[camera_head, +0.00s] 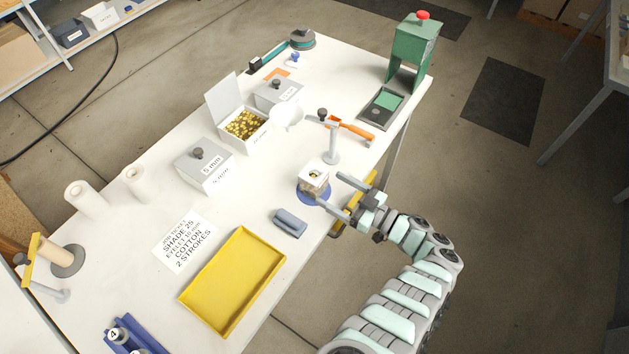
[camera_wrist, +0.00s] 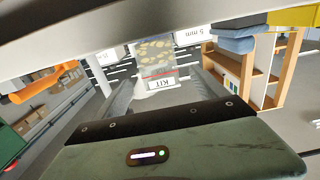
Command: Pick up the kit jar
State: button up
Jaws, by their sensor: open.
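The kit jar (camera_head: 315,179) is a small clear jar with a white label, standing upright on a round blue pad (camera_head: 301,193) near the table's right edge. In the wrist view the kit jar (camera_wrist: 155,52) appears upside down, with yellowish bits inside and a KIT label. My gripper (camera_head: 334,192) is open, reaching in low from the right with its fingers pointing at the jar. In the wrist view the fingers (camera_wrist: 165,88) lie to either side of the jar's line. I cannot tell whether the tips reach past its near side.
A white funnel on a stand (camera_head: 331,150) and an orange-handled tool (camera_head: 352,129) stand behind the jar. A blue-grey block (camera_head: 290,223) and a yellow tray (camera_head: 235,281) lie in front. An open box of eyelets (camera_head: 245,124) and a 5 mm box (camera_head: 204,166) are farther left.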

aim_at(313, 179)
jog(key=x, duration=0.7)
jog(key=shift+w+a, duration=0.15)
jog(key=shift+f, duration=0.1)
jog(key=shift+c, duration=0.3)
jog(key=c, duration=1.4)
jog(key=shift+c, duration=0.2)
